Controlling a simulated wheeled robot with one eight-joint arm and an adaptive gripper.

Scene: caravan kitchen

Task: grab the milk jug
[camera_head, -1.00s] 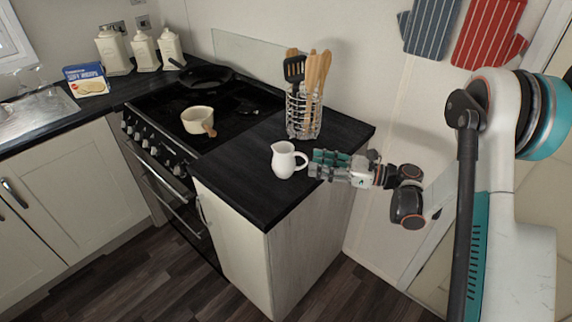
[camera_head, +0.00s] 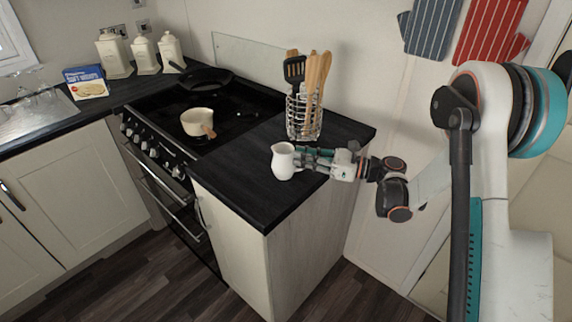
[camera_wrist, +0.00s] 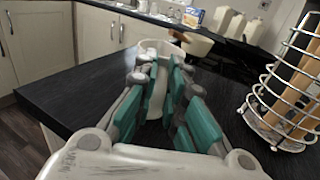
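The white milk jug (camera_head: 283,161) stands upright on the black worktop (camera_head: 240,188), near its front edge. My gripper (camera_head: 302,158) reaches in from the right at the jug's handle side, and its fingers hide most of the handle. In the wrist view, the jug's rim and body (camera_wrist: 158,47) show just beyond the fingertips. The two teal-padded fingers (camera_wrist: 161,62) lie on either side of the white handle (camera_wrist: 157,95), close against it, and look shut on it. Finger contact is partly hidden.
A wire utensil holder (camera_head: 304,117) stands close behind my gripper, at the right in the wrist view (camera_wrist: 282,112). A cream saucepan (camera_head: 197,122) and a dark frying pan (camera_head: 206,79) sit on the hob. The worktop left of the jug is clear.

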